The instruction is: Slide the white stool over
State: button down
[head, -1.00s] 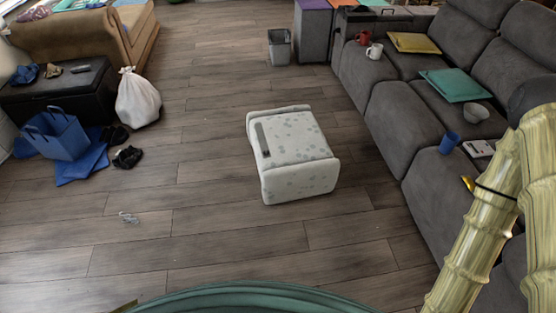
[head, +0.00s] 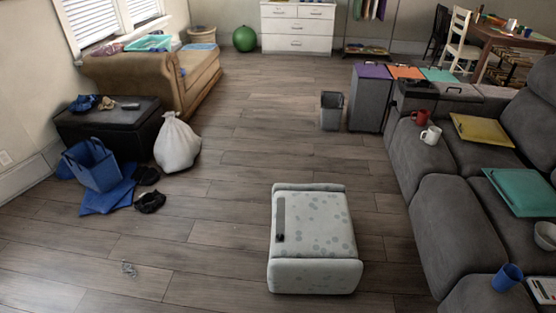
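The white stool (head: 328,219) is a low padded block with grey spots. It stands on the wooden floor in the lower middle of the head view, to the left of the grey sofa. A dark remote-like object (head: 280,217) lies along the left part of its top. My gripper is not in view, and nothing of mine is seen touching the stool.
The grey sofa (head: 439,206) lines the right side. A blue bag (head: 93,166), a white sack (head: 178,145) and dark shoes (head: 150,202) lie at left. A small bin (head: 331,112) stands farther back. The floor between is mostly clear, with a small item (head: 129,269) at lower left.

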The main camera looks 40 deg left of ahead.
aim_at(317, 253)
jog(key=u, duration=0.55)
jog(key=i, duration=1.05)
jog(key=u, duration=1.5)
jog(key=i, duration=0.4)
jog(key=u, duration=0.3)
